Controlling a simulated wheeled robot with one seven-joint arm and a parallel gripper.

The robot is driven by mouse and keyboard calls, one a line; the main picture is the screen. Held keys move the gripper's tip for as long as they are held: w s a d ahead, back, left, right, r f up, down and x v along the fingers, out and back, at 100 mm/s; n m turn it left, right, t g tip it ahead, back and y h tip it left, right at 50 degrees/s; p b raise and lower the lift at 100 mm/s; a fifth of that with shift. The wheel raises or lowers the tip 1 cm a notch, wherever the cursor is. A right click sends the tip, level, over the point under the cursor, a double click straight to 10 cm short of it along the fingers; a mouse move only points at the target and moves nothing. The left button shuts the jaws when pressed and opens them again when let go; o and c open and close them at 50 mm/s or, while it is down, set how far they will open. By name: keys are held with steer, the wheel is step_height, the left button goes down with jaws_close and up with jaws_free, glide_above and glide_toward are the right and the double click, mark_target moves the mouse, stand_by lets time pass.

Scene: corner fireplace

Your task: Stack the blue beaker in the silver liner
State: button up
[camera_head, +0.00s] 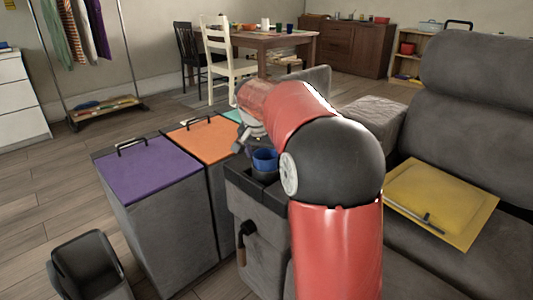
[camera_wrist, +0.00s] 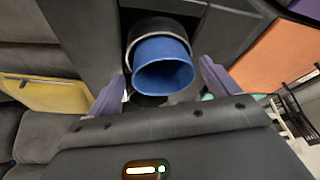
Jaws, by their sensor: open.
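The blue beaker (camera_wrist: 163,65) is in the middle of the wrist view, its open mouth facing the camera. It stands inside a round holder with a thin grey-silver rim (camera_wrist: 133,42), which looks like the silver liner; how deep it sits is hard to tell. In the head view the blue beaker (camera_head: 265,158) shows just left of my arm, in a dark recess. My gripper (camera_wrist: 162,84) is open, with one purple-grey finger on each side of the beaker and visible gaps between. In the head view my arm largely hides the gripper.
The grey console (camera_head: 262,222) holding the recess stands between the sofa and bins with purple (camera_head: 150,168) and orange (camera_head: 205,138) lids. A yellow cushion-like item (camera_head: 440,200) lies on the sofa at right. A dark open bin (camera_head: 85,262) stands front left. Floor further left is clear.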

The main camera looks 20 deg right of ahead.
steer(key=p+v, duration=0.1)
steer(key=v, duration=1)
steer(key=s+a+f+n+t+y, duration=0.1)
steer(key=s+a+f+n, duration=0.2)
steer(key=s, duration=0.6)
steer(key=s+a+f+n+y, duration=0.1)
steer(key=s+a+f+n, duration=0.1)
steer(key=s, duration=0.8)
steer(key=s+a+f+n+t+y, duration=0.1)
steer(key=s+a+f+n, duration=0.2)
steer(key=s+f, duration=0.3)
steer(key=s+n, duration=0.1)
steer(key=s, duration=0.3)
steer(key=shift+a+f+t, duration=0.3)
steer(key=shift+a+f, duration=0.05)
steer(key=shift+c, duration=0.4)
